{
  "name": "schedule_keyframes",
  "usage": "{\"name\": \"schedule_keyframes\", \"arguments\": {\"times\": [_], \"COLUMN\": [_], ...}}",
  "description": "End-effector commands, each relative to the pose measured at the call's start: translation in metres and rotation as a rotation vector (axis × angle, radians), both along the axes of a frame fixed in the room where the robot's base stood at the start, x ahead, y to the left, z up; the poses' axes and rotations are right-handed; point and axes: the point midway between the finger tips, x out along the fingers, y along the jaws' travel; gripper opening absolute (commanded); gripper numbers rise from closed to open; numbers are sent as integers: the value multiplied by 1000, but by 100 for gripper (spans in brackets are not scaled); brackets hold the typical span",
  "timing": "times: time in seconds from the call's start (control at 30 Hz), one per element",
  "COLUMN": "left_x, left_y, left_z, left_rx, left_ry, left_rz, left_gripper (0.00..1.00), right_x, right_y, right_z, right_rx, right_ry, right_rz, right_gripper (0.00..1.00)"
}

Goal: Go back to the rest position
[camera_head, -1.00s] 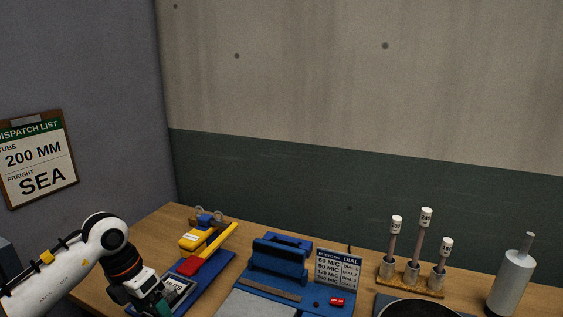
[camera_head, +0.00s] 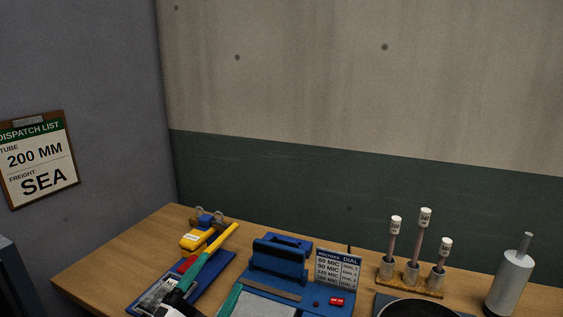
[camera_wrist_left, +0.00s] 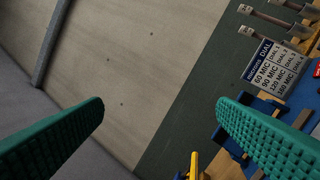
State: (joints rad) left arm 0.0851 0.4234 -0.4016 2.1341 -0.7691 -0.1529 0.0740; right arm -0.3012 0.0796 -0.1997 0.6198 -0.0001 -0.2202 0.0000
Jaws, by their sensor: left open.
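My left gripper (camera_head: 227,268) is low in the head view, over the near side of the bench. Its two green fingers are spread apart, with nothing between them. One finger covers part of a blue board (camera_head: 216,272) with a yellow-handled lever (camera_head: 227,233); the other is beside the blue sealer-like device (camera_head: 280,258). In the left wrist view the open gripper (camera_wrist_left: 161,100) faces the wall, its fingers wide apart and empty. Most of my left arm is below the head view. My right gripper is not in view.
The wooden bench (camera_head: 120,265) is bare at its left end. A dial card (camera_head: 338,270), a rack of capped plungers (camera_head: 412,280) and a grey cylinder (camera_head: 510,283) stand to the right. A dispatch clipboard (camera_head: 40,160) hangs on the left wall.

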Motion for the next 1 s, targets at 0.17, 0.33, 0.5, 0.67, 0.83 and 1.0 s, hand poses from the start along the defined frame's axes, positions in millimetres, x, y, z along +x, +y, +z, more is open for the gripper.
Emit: {"name": "schedule_keyframes", "arguments": {"times": [0.17,0.33,0.5,0.67,0.83,1.0], "left_x": [-18,-80,-147,-203,-259,-245], "left_y": [62,94,99,95,88,87], "left_z": [-82,-174,-228,-254,-269,-313], "left_rx": [-303,-486,-561,-591,-600,-588], "left_ry": [454,920,1266,1510,1739,1750], "left_rz": [292,515,639,707,753,760], "left_gripper": [81,81,81,81,81,81], "right_x": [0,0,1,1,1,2], "right_y": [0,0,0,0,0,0], "right_z": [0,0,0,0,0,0], "right_rx": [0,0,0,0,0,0], "right_ry": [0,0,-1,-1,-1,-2], "right_rz": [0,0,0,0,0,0], "right_gripper": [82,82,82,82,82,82]}}
